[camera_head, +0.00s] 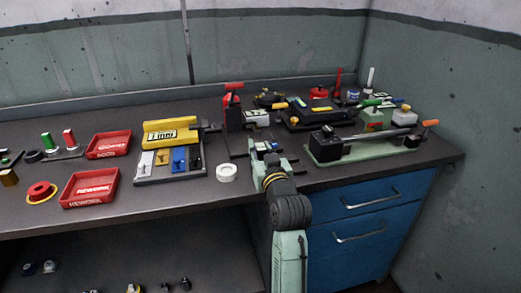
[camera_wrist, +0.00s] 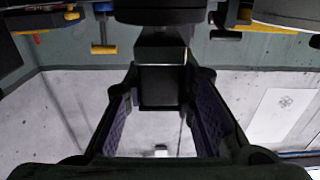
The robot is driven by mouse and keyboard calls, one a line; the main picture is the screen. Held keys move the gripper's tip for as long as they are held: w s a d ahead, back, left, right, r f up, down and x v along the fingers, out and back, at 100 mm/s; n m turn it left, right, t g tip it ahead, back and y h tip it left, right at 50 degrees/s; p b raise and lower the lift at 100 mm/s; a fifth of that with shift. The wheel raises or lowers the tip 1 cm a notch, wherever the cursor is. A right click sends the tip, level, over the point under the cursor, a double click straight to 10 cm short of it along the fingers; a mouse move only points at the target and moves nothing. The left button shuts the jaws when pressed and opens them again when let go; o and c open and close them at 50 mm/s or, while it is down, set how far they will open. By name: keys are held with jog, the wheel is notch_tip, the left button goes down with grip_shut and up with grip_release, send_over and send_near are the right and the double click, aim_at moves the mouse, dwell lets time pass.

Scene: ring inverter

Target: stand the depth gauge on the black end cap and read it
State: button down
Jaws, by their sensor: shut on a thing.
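My gripper (camera_head: 266,162) is over the front part of the bench, right of the white ring. In the wrist view the two fingers are shut on a dark block-shaped thing, which I take to be the depth gauge (camera_wrist: 160,88). A wider black part of it shows at the top of that view. In the head view it is small and partly hidden by my arm. The black end cap (camera_head: 195,158) appears to be the rightmost of the coloured pieces in the grey tray, apart from my gripper.
The grey tray (camera_head: 170,180) also holds white, yellow and blue pieces, with a yellow device (camera_head: 170,133) behind them. A white ring (camera_head: 226,173) lies between the tray and my gripper. Red trays (camera_head: 92,188) stand left. A green fixture (camera_head: 325,154) with a long bar stands right.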

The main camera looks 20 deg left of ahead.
jog(key=shift+f, duration=0.4)
dwell(0.7)
jog(key=c, duration=1.2)
grip_release()
jog(key=shift+c, duration=0.2)
jog(key=shift+s+d, duration=0.1)
